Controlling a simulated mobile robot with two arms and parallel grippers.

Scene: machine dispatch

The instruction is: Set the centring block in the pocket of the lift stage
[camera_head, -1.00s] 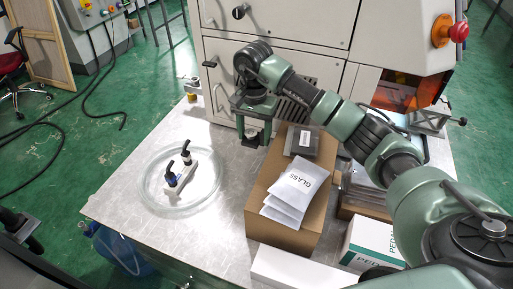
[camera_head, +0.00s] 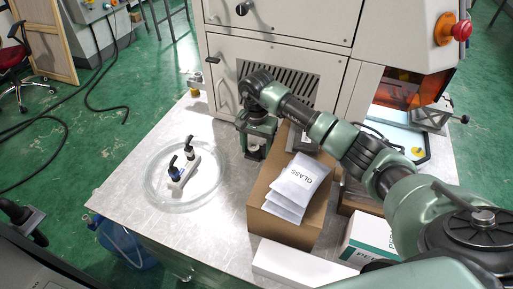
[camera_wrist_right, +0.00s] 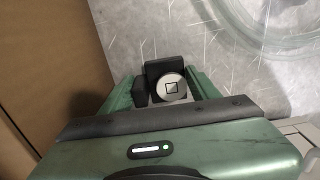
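My right gripper (camera_head: 256,132) points down over the table beside the cardboard box. In the right wrist view its green fingers (camera_wrist_right: 165,92) stand apart. Between them shows a silver round part with a dark-edged square on its face (camera_wrist_right: 171,85), next to a black block (camera_wrist_right: 158,68). The round part appears apart from the fingers. I cannot tell which of these is the centring block or the lift stage, and the pocket is not clearly seen. In the head view the gripper mostly hides them. My left gripper is not clearly in view.
A clear round dish (camera_head: 213,196) holds a white piece with black-handled fittings (camera_head: 184,170). The machine (camera_head: 275,45) stands behind. Bare tabletop (camera_head: 128,195) lies left of the dish.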

